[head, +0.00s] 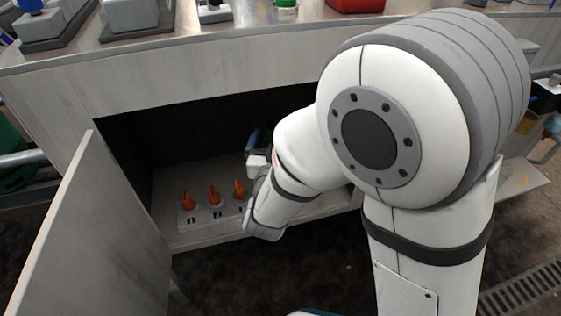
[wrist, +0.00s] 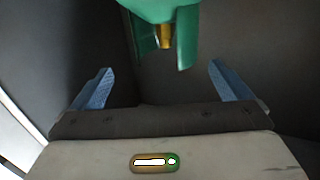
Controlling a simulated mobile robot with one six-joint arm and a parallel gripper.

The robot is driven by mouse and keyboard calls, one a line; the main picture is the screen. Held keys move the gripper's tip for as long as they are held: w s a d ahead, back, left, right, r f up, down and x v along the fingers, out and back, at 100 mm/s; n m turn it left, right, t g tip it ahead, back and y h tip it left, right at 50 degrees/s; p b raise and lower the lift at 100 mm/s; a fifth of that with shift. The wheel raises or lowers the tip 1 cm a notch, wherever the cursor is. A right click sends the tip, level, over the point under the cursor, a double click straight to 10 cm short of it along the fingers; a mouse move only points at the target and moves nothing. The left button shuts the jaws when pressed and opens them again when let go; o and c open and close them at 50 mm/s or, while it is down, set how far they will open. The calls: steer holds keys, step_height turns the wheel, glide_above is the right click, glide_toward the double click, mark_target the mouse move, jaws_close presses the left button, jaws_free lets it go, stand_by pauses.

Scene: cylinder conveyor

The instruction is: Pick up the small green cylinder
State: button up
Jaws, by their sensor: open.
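A green cylinder (wrist: 160,10) shows at the top edge of the wrist view, with two green flaps and a brass-coloured piece (wrist: 165,37) between them. The rest of it is cut off by the frame. My gripper (wrist: 160,66) is open, its two blue fingers spread wide. The green cylinder lies ahead of the fingers, roughly midway between them, and neither finger visibly touches it. In the head view my gripper (head: 258,146) is inside the open cabinet, partly hidden by my wrist. The green cylinder cannot be made out there.
The cabinet door (head: 95,235) stands open at left. Several orange-handled items (head: 213,195) sit on a grey plate on the cabinet floor, left of my gripper. The countertop (head: 215,38) overhangs the opening and carries a small green-and-white container (head: 286,8) and a red object (head: 356,4).

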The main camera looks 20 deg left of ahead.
steer(key=w, duration=0.1)
steer(key=w+b, duration=0.1)
steer(key=w+a, duration=0.1)
steer(key=shift+w+f+b, duration=0.35)
steer(key=shift+w+a+r, duration=0.15)
steer(key=shift+w+a, duration=0.05)
steer(key=shift+w, duration=0.3)
steer(key=shift+c, duration=0.4)
steer(key=c, duration=1.9)
steer(key=shift+r, duration=0.15)
steer(key=shift+c, duration=0.8)
